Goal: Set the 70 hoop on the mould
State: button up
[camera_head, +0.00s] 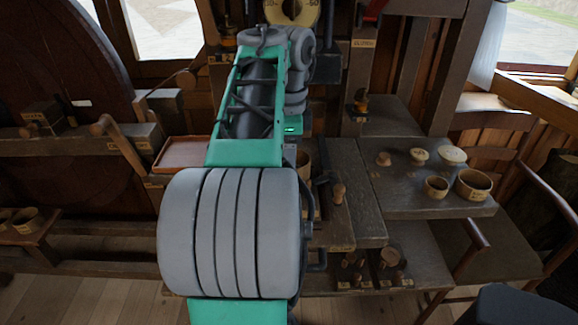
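Two pale wooden hoops lie on the right-hand bench: a smaller one (436,187) and a larger one (474,184). Behind them are two pale round pieces, one smaller (419,155) and one larger (453,155). Another round wooden piece (305,163) shows partly behind my arm at the middle bench. I cannot read any size marks, so I cannot tell which piece is the 70 hoop or which is the mould. My green and grey arm fills the centre, and my gripper does not show.
The right-hand bench (400,203) has clear room at its front left. A small turned wooden piece (384,158) stands at its back left. A reddish tray (184,153) lies left of my arm. Dark posts rise behind.

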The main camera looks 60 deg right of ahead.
jog(key=shift+f+b, duration=0.45)
jog(key=shift+b, duration=0.05)
jog(key=o, duration=1.3)
jog(key=shift+a, duration=0.1)
